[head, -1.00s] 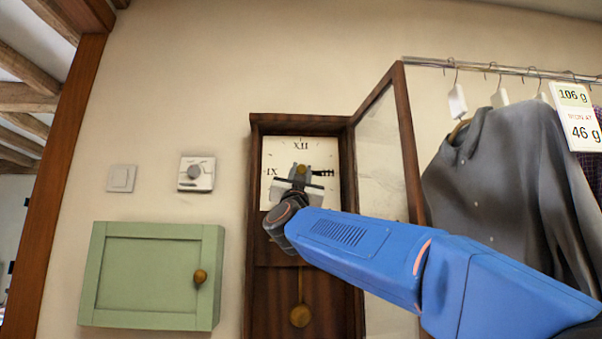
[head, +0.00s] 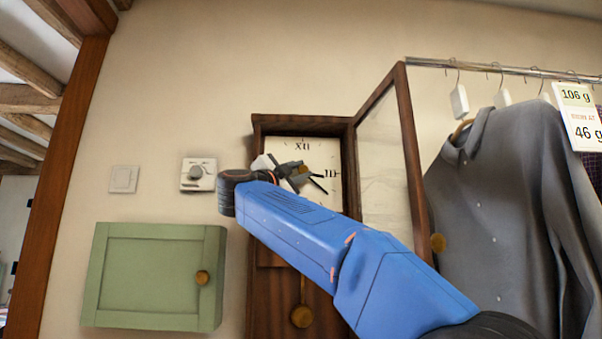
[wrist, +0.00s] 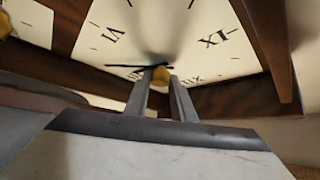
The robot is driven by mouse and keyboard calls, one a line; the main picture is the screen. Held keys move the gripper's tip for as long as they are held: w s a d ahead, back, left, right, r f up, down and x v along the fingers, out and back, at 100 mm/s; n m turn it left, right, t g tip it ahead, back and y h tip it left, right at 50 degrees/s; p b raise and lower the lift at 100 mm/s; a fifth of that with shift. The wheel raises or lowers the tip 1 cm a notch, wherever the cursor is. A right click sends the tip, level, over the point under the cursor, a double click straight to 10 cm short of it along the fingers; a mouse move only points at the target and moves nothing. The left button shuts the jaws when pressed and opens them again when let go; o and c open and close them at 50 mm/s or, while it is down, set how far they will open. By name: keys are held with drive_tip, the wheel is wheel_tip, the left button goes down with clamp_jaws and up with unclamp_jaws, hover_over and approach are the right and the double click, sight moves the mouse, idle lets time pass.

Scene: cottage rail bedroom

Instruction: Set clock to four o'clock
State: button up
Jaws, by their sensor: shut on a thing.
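The tall dark wooden clock (head: 257,215) hangs on the wall with its glass door (head: 385,165) swung open to the right. Its white square dial (head: 335,150) has Roman numerals. Dark hands (head: 319,186) reach right and slightly down from the middle, near and below the III; my gripper partly hides them. One dark hand (wrist: 100,66) points left there, between VI and III.
A brass pendulum (head: 302,316) hangs below the dial. A green cabinet (head: 150,280), a thermostat-like dial box (head: 198,174) and a switch (head: 124,179) are on the wall to the left. Shirts (head: 500,200) hang from a rail (head: 480,67) close to the open door.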

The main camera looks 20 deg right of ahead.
drive_tip(key=shift+a+r+m+g+y, duration=0.1)
drive_tip(key=shift+m+g+y, duration=0.2)
drive_tip(key=shift+m+g, duration=0.7)
drive_tip(key=shift+r+m+g+y, duration=0.1)
drive_tip(key=shift+m+g+y, duration=0.2)
drive_tip(key=shift+m+g, duration=0.7)
drive_tip(key=shift+m+y, duration=0.3)
drive_tip(key=shift+m, duration=0.6)
drive_tip(key=o, duration=1.1)
drive_tip(key=shift+c, duration=0.2)
drive_tip(key=shift+r, duration=0.1)
drive_tip(key=v, duration=1.7)
drive_tip(key=shift+a, duration=0.15)
